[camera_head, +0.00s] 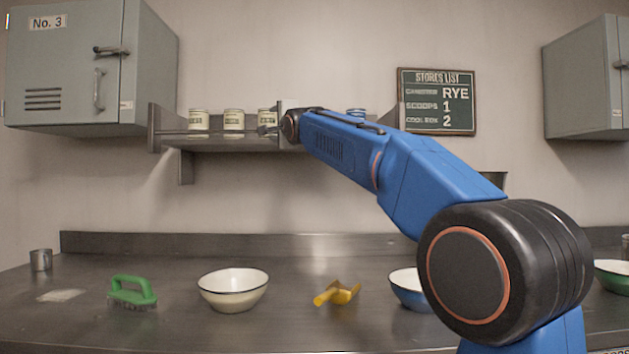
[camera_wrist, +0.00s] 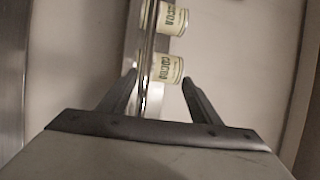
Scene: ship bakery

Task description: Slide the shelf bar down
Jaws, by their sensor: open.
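The shelf bar (camera_head: 215,131) runs level across the front of the wall shelf (camera_head: 168,116), in front of the canisters. In the wrist view the bar (camera_wrist: 149,45) runs lengthwise up the picture between my two fingertips, nearer the left one. My gripper (camera_wrist: 160,78) is open, with a visible gap beside the bar. In the head view my gripper (camera_head: 268,130) is at the shelf front by the third canister. My arm hides the right part of the bar. Cream canisters (camera_head: 198,120) stand behind the bar; one labelled cocoa (camera_wrist: 168,68) lies beyond my fingertips.
A grey cabinet (camera_head: 75,65) hangs left of the shelf, and another (camera_head: 585,80) at far right. A stores list board (camera_head: 437,100) is on the wall. The counter below holds a green brush (camera_head: 132,290), a cream bowl (camera_head: 233,292), a yellow scoop (camera_head: 337,293) and a blue bowl (camera_head: 408,288).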

